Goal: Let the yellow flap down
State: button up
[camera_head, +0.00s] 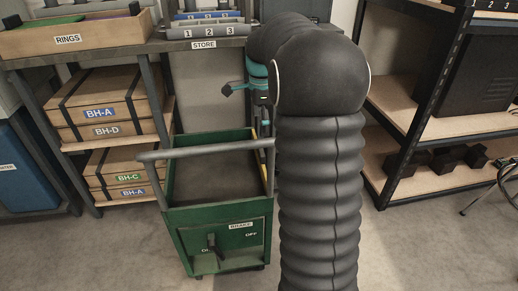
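A green cart (218,228) stands on the floor in the middle of the picture. A thin yellow strip (264,168) shows upright along its right side, beside my arm. It looks like the edge of the yellow flap, but most of it is hidden behind my arm. My gripper (240,89), with teal and dark parts, shows to the left of my arm, above the cart's far right corner. One dark fingertip points left. The rest of the gripper is hidden, so I cannot tell whether it is open or touches the flap.
The cart has a grey handle bar (205,149) and a black brake lever (213,245) on its front. A STORE bench (203,45) stands behind. Shelves with boxes (103,104) are at left, and a black-framed rack (425,130) is at right. The front floor is clear.

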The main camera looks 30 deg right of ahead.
aim_at(261, 150)
notch_tip(261, 150, down, 10)
jog(key=shift+f+b, duration=0.15)
jog(key=shift+b, duration=0.6)
jog(key=c, duration=1.5)
jog(key=shift+c, duration=0.2)
